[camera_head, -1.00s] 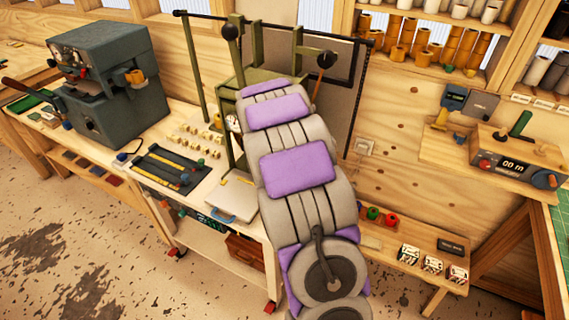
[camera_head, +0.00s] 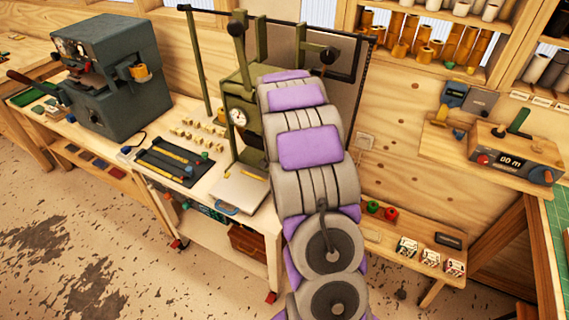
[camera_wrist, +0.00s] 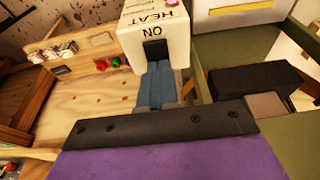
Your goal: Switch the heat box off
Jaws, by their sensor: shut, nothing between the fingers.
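The heat box (camera_wrist: 155,25) is a cream box at the top of the wrist view, with HEAT and ON lettered upside down. A dark square switch area (camera_wrist: 154,49) sits beside the word ON, and part of a red mark shows at the top edge. My gripper (camera_wrist: 158,68) shows as blue-grey fingers, shut and empty, with the tips close to the dark switch area. I cannot tell whether they touch it. In the head view my arm hides the gripper and the heat box.
A green press frame with a gauge (camera_head: 238,117) stands behind my arm. Its olive parts and a black block (camera_wrist: 250,78) lie close right of the fingers in the wrist view. A grey machine (camera_head: 115,80) stands left. A shelf (camera_head: 448,145) at right holds a control box (camera_head: 515,158).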

